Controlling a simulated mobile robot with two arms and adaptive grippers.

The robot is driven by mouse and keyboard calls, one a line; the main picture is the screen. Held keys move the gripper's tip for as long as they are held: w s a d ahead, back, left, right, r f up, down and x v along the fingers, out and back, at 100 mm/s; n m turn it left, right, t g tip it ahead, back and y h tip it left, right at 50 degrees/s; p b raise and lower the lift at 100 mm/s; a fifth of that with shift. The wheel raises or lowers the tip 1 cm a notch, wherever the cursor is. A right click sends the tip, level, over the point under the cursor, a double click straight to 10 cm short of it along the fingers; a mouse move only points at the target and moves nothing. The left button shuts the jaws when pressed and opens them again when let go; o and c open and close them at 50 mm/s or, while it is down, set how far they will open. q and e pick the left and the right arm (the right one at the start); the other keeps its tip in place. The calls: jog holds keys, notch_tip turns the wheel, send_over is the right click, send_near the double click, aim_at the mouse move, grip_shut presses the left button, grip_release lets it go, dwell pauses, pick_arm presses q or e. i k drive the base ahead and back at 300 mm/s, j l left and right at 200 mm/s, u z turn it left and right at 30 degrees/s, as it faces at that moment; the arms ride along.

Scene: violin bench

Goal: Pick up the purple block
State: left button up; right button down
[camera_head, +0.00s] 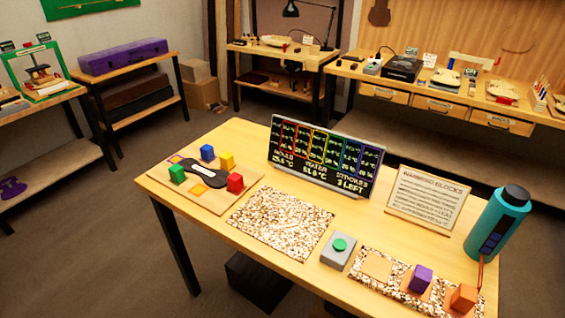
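The purple block (421,278) stands on an orange square pad on the speckled strip at the front right of the wooden table (225,148). An orange block (463,298) stands to its right, with a small gap between them. An empty tan square (377,266) lies to its left on the same strip. Neither of my grippers shows in the head view.
A grey box with a green button (339,247) sits left of the strip. A teal bottle (497,225) stands behind the blocks, near a text sign (428,198) and a display (325,157). Blue, yellow, green and red blocks (235,183) sit on a board at left.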

aim_at(420, 278)
jog(key=z, duration=1.2)
